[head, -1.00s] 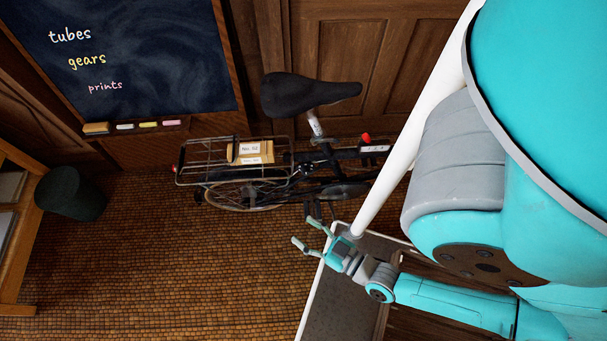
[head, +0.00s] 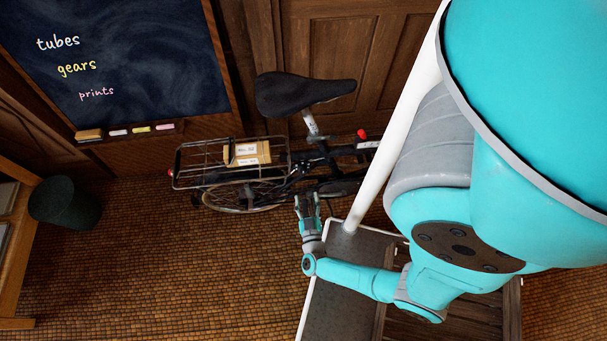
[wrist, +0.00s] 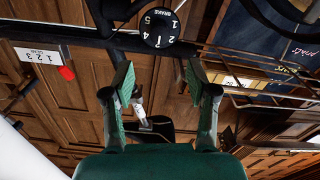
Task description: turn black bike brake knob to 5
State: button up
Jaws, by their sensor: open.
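The black brake knob (wrist: 160,28) is a round dial with white numbers and the word BRAKE, near the top middle of the wrist view. It sits by the dark bike frame; which number it is set to is not clear. In the head view I cannot make the knob out. My gripper (head: 308,203) is beside the bike (head: 325,165), below its frame in the picture. In the wrist view my gripper (wrist: 160,76) is open and empty, its two green-padded fingers spread, with the knob beyond the gap and apart from them.
A white number plate (wrist: 42,55) with a red piece (wrist: 67,73) is at the left of the wrist view. A wire rack (head: 190,165) carries a cardboard box (head: 247,152). The black saddle (head: 300,94) rises above. Tiled floor (head: 150,260) lies clear at left.

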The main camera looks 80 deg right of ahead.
aim_at(303, 173)
jog(key=shift+x, duration=5.25)
grip_shut()
